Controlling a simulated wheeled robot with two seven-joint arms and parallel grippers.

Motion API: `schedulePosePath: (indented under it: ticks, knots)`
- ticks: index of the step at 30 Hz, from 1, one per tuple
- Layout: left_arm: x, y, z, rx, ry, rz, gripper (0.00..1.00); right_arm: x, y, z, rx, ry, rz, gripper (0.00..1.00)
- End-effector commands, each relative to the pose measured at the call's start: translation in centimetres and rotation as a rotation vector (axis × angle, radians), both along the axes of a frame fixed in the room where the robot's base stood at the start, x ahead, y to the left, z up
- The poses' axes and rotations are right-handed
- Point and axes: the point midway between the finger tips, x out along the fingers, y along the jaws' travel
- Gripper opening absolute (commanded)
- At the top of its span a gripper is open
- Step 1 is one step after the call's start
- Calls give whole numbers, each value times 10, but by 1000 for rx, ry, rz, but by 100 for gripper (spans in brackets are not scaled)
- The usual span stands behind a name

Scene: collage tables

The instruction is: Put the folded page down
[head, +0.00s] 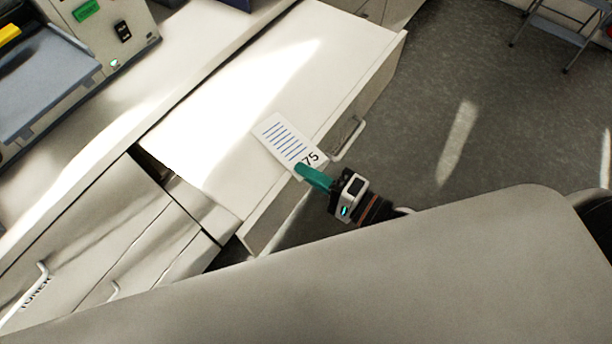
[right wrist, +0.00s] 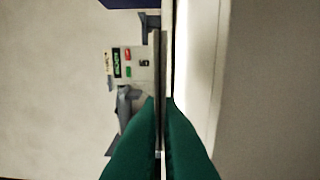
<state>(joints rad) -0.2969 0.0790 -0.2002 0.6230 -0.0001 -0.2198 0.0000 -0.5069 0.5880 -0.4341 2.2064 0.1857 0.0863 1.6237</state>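The folded page (head: 281,138) is white with blue lines and a black "75" near one end. My right gripper (head: 304,169) has green fingers and is shut on the page's end by the number. The page extends up and left from the fingers, over the white top of a pull-out unit (head: 240,110). I cannot tell whether it touches that top. In the right wrist view the green fingers (right wrist: 162,103) are close together around a thin strip seen edge-on, which appears to be the page. My left gripper is not in view.
The unit has a bar handle (head: 347,138) on its front. A grey machine with a tray (head: 45,85) stands at the upper left. Drawers marked "TONER" (head: 70,250) are at the lower left. A step stool (head: 550,30) stands on the grey floor. The white top is otherwise clear.

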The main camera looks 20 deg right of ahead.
Motion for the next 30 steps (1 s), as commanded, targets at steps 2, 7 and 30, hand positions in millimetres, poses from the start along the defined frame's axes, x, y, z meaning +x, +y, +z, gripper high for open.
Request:
schedulePosePath:
  ticks: [2, 7, 30]
  knots:
    - [-4, 2, 0, 2, 6, 1, 0, 1, 0, -6, 1, 0, -2, 0]
    - [-5, 2, 1, 4, 8, 1, 0, 0, 0, -30, 0, 2, -1, 0]
    - [-5, 2, 0, 3, 8, -1, 0, 0, 0, -52, 1, -1, -1, 26]
